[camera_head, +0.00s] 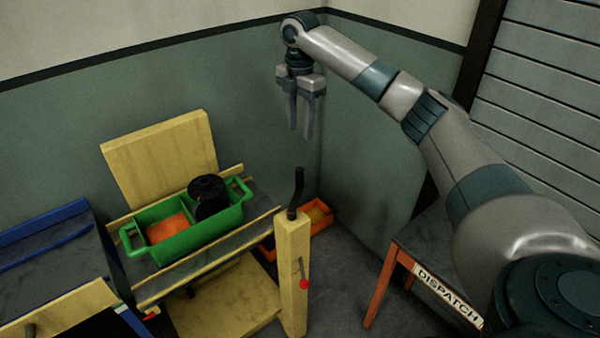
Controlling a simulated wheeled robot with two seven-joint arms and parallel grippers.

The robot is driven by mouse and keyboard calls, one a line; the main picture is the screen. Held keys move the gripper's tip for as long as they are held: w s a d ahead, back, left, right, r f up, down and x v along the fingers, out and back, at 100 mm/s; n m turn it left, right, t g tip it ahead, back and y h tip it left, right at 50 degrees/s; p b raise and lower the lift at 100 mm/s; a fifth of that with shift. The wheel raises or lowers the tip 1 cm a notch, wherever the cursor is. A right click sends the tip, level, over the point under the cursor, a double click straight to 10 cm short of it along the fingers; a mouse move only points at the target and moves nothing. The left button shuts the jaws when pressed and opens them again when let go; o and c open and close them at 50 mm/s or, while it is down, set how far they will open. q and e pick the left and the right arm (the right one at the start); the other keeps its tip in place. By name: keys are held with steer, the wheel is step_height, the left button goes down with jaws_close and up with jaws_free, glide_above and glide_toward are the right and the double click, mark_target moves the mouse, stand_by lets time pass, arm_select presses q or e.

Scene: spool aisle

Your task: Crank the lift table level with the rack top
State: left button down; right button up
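The lift table (225,248) is yellow with a dark grey top and a low yellow base. A yellow post (292,260) at its right corner carries a black crank handle (298,187), which points up. My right gripper (300,131) is open and empty, fingers down, above the crank and apart from it. A green tote (190,246) on the table holds a black spool (207,193) and something orange. The rack (65,250), with a grey top and blue edging, stands to the left, partly cut off. I cannot tell the exact height difference. My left gripper is out of view.
A small red-knobbed lever (304,284) sits on the post's side. An orange bin (318,215) stands on the floor behind the post. A table with orange legs (379,286) and a DISPATCH sign (446,294) stands to the right. Green walls close the back.

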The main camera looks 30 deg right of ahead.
mark_target(300, 172)
step_height(300, 172, down, 17)
steer(key=p, duration=0.4)
steer(key=shift+r+p, duration=0.1)
steer(key=shift+p, duration=0.3)
jaws_close()
